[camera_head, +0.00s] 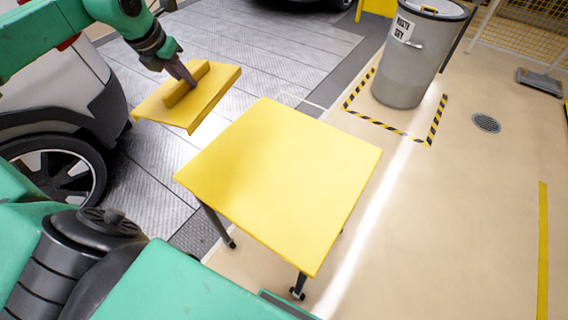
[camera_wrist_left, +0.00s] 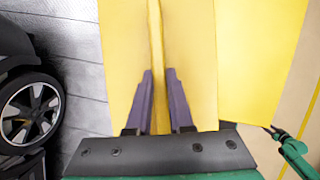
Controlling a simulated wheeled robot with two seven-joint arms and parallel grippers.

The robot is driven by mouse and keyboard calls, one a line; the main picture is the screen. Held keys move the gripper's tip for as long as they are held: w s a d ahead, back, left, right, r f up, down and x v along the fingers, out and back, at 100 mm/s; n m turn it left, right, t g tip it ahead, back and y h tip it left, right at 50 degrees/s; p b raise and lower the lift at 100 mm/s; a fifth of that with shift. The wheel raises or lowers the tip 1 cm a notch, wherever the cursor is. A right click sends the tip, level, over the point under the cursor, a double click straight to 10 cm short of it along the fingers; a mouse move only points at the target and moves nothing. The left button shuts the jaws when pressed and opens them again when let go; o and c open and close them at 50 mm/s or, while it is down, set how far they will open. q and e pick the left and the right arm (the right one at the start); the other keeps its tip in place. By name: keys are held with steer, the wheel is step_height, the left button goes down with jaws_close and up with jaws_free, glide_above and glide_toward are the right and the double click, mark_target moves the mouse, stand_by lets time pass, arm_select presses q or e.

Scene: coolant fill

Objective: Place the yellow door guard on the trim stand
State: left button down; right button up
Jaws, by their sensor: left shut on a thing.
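The yellow door guard (camera_head: 213,100) is a flat panel with a raised rib along its middle. My left gripper (camera_head: 187,80) is shut on that rib and holds the guard in the air, tilted, at the upper left of the head view. In the left wrist view the two fingers (camera_wrist_left: 160,102) close on either side of the rib, and the guard (camera_wrist_left: 195,60) fills the middle. The trim stand (camera_head: 285,180) has a bare yellow square top on dark legs. It is right of and below the guard in the head view, and also at the right in the wrist view (camera_wrist_left: 258,65).
A white car with a dark wheel (camera_head: 62,170) stands at the left. A grey waste drum (camera_head: 408,65) stands at the back inside a striped floor marking. The beige floor right of the stand is clear.

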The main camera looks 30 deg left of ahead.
mark_target(199, 96)
arm_select(q)
steer(key=shift+m+h, duration=0.3)
steer(key=shift+m, duration=0.4)
steer(key=d+f+b, duration=0.4)
steer(key=f, duration=0.1)
steer(key=shift+d+f, duration=0.2)
steer(key=shift+d, duration=0.1)
steer(key=w+d+f+m+b, duration=0.1)
steer(key=w+d+m+b, duration=0.15)
steer(key=d+b, duration=0.55)
steer(key=shift+n+h, duration=0.3)
steer(key=shift+n, duration=0.05)
steer(key=f, duration=0.6)
steer(key=d+f, duration=0.1)
steer(key=f, duration=1.2)
steer(key=shift+w+d+f+b, duration=0.2)
steer(key=shift+w+d+b, duration=0.05)
steer(key=shift+b, duration=0.05)
steer(key=shift+f, duration=0.15)
steer(key=shift+f, duration=0.15)
steer(key=c, duration=0.8)
jaws_free()
